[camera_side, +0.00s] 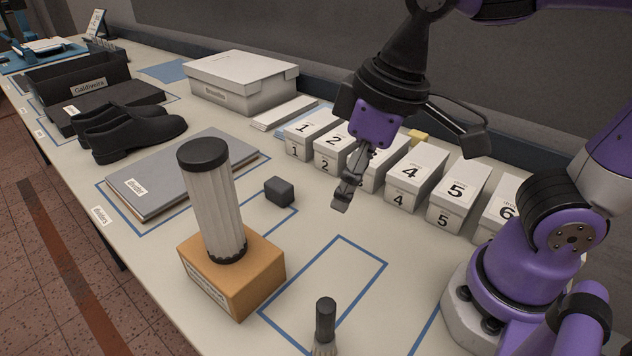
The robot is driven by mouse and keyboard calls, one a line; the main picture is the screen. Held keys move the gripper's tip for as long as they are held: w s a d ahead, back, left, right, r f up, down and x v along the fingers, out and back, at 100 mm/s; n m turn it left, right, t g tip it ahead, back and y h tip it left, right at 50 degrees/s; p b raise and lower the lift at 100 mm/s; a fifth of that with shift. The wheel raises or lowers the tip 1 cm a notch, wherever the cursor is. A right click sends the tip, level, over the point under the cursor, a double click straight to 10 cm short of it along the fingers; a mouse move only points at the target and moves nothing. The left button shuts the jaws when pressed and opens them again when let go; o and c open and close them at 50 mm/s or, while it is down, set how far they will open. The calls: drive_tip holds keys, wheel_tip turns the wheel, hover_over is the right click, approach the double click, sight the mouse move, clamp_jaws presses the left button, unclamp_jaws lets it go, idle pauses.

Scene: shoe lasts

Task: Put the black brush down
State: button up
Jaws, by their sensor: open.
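The black brush (325,322) stands upright at the bottom edge of the view, its black handle up and its pale bristles cut off by the frame edge. It stands near the blue taped rectangle on the table. My gripper (345,196) is open and empty. It hangs above the table in front of the numbered boxes, up and apart from the brush. What lies under the bristles is out of view.
White numbered boxes (408,178) stand in a row behind my gripper. A wooden block (258,281) carries a tall pale cylinder (215,208) with black ends. A small dark cube (279,191), a grey binder (175,178) and black shoes (130,131) lie leftward. The taped rectangle's middle is clear.

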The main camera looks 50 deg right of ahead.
drive_tip(key=d+m+t+h, duration=0.1)
drive_tip(key=d+m+t, duration=0.2)
drive_tip(key=d, duration=0.6)
drive_tip(key=shift+f+m, duration=0.3)
drive_tip(key=shift+f, duration=0.05)
drive_tip(key=shift+d, duration=0.1)
idle(0.4)
